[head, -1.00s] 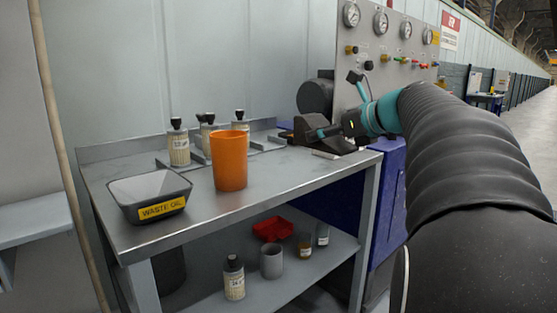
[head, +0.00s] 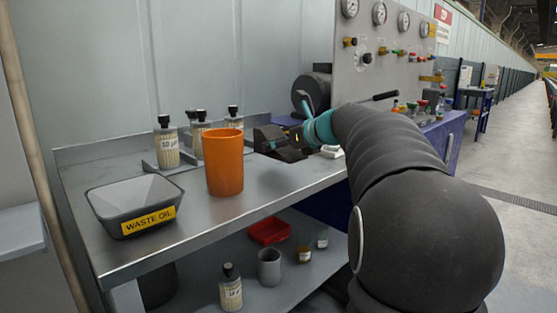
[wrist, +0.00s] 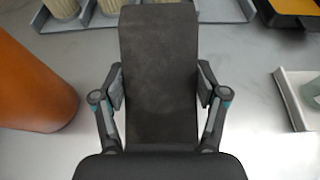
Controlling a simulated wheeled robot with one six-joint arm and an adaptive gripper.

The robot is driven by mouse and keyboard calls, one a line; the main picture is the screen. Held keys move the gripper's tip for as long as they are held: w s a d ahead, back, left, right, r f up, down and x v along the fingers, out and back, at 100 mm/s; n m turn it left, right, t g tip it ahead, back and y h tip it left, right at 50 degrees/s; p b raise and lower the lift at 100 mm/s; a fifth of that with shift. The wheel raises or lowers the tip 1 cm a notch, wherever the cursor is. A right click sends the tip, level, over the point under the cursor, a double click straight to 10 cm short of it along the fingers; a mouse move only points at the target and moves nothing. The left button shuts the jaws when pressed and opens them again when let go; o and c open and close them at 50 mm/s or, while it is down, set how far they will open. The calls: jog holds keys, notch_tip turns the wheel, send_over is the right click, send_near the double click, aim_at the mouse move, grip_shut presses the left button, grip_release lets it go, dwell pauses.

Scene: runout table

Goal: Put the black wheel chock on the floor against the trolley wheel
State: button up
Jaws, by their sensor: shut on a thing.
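The black wheel chock (head: 267,138) is a dark wedge over the far right part of the steel bench. In the wrist view the chock (wrist: 160,70) stands upright in the picture between the two fingers. My gripper (head: 287,146) is shut on the chock; its fingers touch both sides in the wrist view (wrist: 160,92). The chock seems to be a little above the bench top, but the gap is hard to judge. The trolley wheel is not in view.
An orange cup (head: 225,165) stands close left of the chock. The steel bench (head: 200,220) also carries a waste oil tray (head: 115,205) and several bottles (head: 166,145) behind. A gauge panel (head: 390,60) rises behind my arm. Open floor (head: 500,160) lies at right.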

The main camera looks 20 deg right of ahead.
aim_at(278, 171)
jog(key=shift+w+a+f, duration=0.2)
jog(key=shift+w+f, duration=0.05)
jog(key=shift+f, duration=0.05)
jog(key=shift+f+b, duration=0.45)
jog(key=shift+f, duration=1.4)
jog(key=shift+f, duration=0.15)
jog(key=o, duration=1.4)
